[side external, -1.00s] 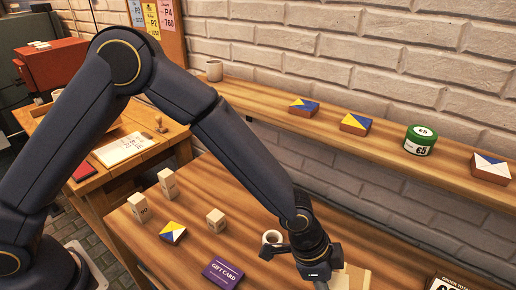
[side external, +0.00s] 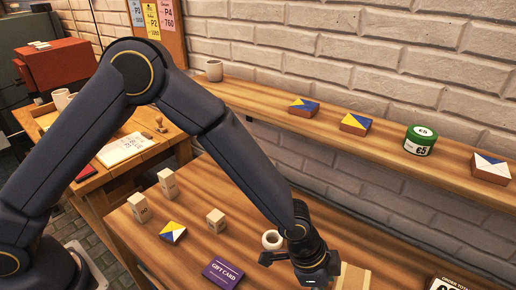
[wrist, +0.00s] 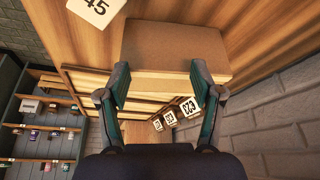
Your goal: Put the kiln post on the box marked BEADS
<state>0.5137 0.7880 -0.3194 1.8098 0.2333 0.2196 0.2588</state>
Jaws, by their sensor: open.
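My gripper (wrist: 160,76) is open, its two teal fingers apart. In the wrist view a plain brown box (wrist: 175,42) lies beyond the fingertips; no BEADS lettering shows on it. In the side view my gripper hangs low at the front of the table, its fingertips hidden, with part of a pale box (side external: 355,277) beside it. A short white hollow cylinder (side external: 272,240) stands just left of my gripper. Pale upright blocks (side external: 168,183), (side external: 215,219) and (side external: 138,207) stand further left, some marked. I cannot tell for certain which object is the kiln post.
A purple gift card (side external: 222,272) and a blue, yellow and white tile (side external: 173,233) lie on the table (side external: 190,262). The wall shelf (side external: 260,104) holds a cup (side external: 214,70), tiles and a green round tin (side external: 420,140).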

